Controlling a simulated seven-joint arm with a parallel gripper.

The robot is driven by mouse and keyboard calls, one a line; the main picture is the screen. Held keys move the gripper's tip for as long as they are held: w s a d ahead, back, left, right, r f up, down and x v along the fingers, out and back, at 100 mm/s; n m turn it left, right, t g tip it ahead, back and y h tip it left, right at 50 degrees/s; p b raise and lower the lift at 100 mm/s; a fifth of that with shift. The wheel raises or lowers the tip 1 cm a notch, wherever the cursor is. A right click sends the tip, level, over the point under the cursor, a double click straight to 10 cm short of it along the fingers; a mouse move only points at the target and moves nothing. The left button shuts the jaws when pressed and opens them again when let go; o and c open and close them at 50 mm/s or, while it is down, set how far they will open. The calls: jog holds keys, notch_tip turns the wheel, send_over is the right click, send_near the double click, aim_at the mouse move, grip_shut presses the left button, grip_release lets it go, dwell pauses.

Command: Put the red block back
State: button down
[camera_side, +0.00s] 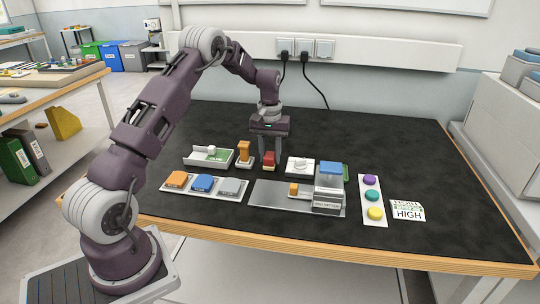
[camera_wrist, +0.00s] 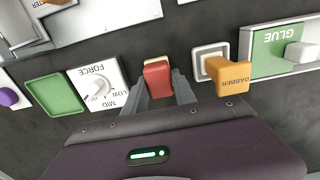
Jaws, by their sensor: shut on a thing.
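The red block (camera_side: 269,158) is between the fingers of my gripper (camera_side: 269,155), near the middle of the dark table. In the wrist view, the red block (camera_wrist: 158,80) shows a red face with a paler edge, and the fingers of my gripper (camera_wrist: 160,86) are shut on its sides. It is at or just above the table; I cannot tell whether it touches. A pale tray (camera_side: 246,186) at the front left holds an orange block (camera_side: 176,179), a blue block (camera_side: 202,183) and a grey block (camera_side: 229,186).
The orange dabber (camera_side: 244,150) and glue tray (camera_side: 194,158) stand left of my gripper. The force dial (camera_side: 300,166) is close on the right. The table behind is clear.

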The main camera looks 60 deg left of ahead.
jog(key=c, duration=1)
grip_release()
jog(key=shift+f, duration=0.1)
